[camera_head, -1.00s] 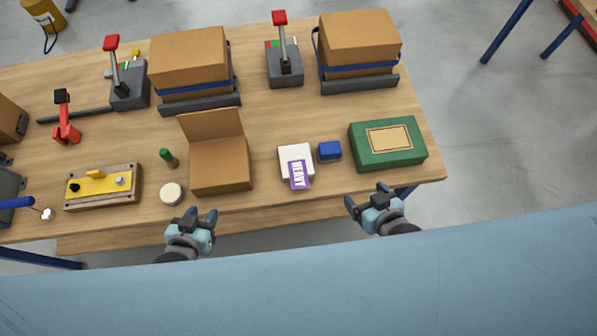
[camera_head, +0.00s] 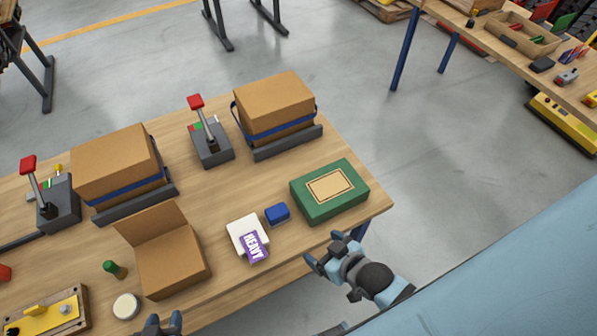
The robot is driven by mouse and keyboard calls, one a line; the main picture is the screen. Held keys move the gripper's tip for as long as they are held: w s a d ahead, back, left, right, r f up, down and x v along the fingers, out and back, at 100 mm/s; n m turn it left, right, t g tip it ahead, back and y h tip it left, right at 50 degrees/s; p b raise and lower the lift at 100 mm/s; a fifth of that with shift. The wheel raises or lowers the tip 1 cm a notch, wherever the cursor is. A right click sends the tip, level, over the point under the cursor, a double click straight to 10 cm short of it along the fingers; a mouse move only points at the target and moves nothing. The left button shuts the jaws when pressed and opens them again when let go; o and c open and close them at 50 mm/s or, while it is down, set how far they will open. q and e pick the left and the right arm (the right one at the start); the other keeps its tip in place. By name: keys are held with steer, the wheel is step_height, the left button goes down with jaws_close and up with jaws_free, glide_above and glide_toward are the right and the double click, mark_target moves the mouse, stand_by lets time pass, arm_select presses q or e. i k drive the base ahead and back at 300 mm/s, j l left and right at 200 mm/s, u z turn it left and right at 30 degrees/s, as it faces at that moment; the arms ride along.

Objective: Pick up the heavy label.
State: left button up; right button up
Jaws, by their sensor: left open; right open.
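The heavy label is a purple tag (camera_head: 254,246) with white HEAVY lettering. It lies on the front edge of a white block or pad (camera_head: 243,228) near the table's front edge, between the open cardboard box and a small blue block. My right gripper (camera_head: 326,251) is open and empty, to the right of the label and apart from it, by the table's front edge. My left gripper (camera_head: 163,325) is open at the bottom edge of the view, left of the label and below the open box. Its arm is mostly out of view.
The blue block (camera_head: 277,213) and a green case (camera_head: 329,191) are right of the label. The open cardboard box (camera_head: 172,264), a green-capped bottle (camera_head: 115,270) and a round white lid (camera_head: 126,306) are left. Strapped boxes and red-handled levers (camera_head: 209,137) stand behind.

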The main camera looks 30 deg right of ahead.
mark_target(256, 251)
steer(key=k, duration=0.4)
steer(key=k+u, duration=0.1)
steer(key=u, duration=0.6)
steer(key=k+j+u, duration=0.1)
steer(key=u, duration=0.25)
steer(key=k+l+u, duration=0.5)
steer(key=l+u, duration=0.15)
steer(key=k+l, duration=0.3)
